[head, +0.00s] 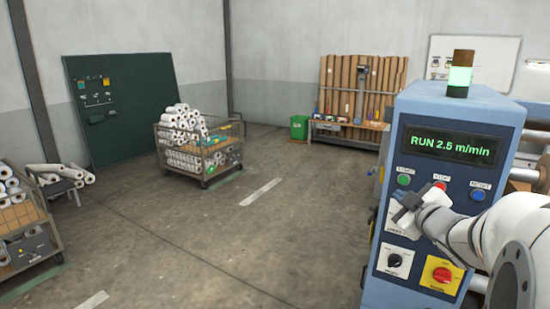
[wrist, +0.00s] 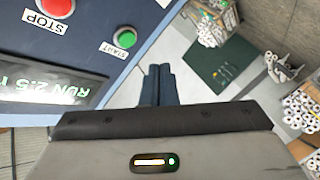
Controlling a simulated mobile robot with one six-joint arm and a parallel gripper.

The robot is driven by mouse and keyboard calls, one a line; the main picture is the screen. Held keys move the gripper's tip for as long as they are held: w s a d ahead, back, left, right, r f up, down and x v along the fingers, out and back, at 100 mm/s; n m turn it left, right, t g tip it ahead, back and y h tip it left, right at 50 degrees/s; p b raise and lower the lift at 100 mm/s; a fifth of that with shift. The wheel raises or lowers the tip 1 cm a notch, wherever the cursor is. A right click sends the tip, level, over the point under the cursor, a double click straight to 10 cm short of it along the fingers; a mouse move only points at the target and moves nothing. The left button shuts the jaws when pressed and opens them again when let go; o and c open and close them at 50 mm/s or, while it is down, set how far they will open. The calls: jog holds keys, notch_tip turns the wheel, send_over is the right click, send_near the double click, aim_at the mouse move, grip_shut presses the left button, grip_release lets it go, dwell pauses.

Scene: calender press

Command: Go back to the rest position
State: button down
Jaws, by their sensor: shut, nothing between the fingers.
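My gripper (head: 401,207) is in front of the blue control panel (head: 449,196) at the right of the head view. In the wrist view the fingers of my gripper (wrist: 159,70) are together with nothing between them, next to the panel's edge. The panel's display (head: 450,146) reads "RUN 2.5 m/min". Above my gripper are a green start button (head: 403,180), a red stop button (head: 440,186) and a blue button (head: 478,194). A black knob (head: 395,260) and a red emergency button on yellow (head: 441,275) sit lower. My arm partly hides the panel's middle.
A lamp on top of the panel glows green (head: 460,76). A cart of white rolls (head: 199,166) stands mid-floor, and another cart (head: 25,230) is at the left edge. A green bin (head: 299,127) and a bench (head: 347,133) stand at the back. The floor between is clear.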

jog(key=s+a+f+m+g, duration=0.3)
jog(key=s+a, duration=0.3)
jog(key=s, duration=0.2)
jog(key=s+a+f+m+g, duration=0.3)
jog(key=s+a+f+g, duration=0.2)
jog(key=s, duration=0.3)
jog(key=s+a+f+m+g, duration=0.3)
jog(key=s+a+f+g, duration=0.2)
jog(key=s, duration=0.3)
jog(key=shift+a+f+g, duration=0.3)
jog(key=shift+a+f, duration=0.35)
jog(key=shift+a, duration=0.15)
